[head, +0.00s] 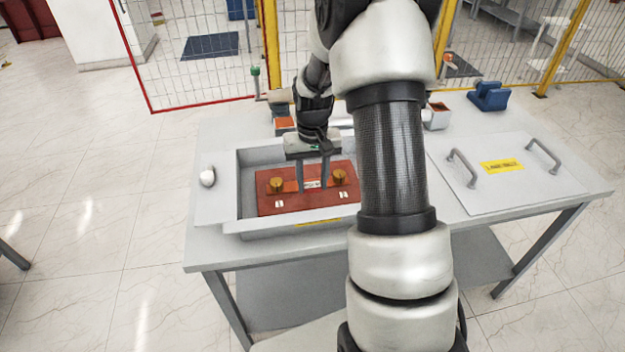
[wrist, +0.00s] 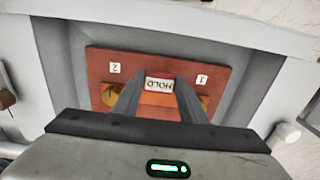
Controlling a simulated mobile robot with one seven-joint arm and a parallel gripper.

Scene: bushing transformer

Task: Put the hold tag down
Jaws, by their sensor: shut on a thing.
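The hold tag (wrist: 159,85) is a small white plate with the word HOLD, upside down in the wrist view, with an orange part below it. My gripper (head: 312,187) is shut on the tag, with one finger on each side; it also shows in the wrist view (wrist: 157,84). The tag is over the middle of a red-brown board (head: 265,205) inside a grey open box (head: 246,226). I cannot tell whether the tag touches the board.
Two brass knobs (head: 276,184) (head: 340,177) stand on the board, either side of my fingers. White labels 1 (wrist: 202,79) and 2 (wrist: 115,68) mark it. A grey lid (head: 500,190) with two handles lies at right. Blue blocks (head: 489,97) stand at the back.

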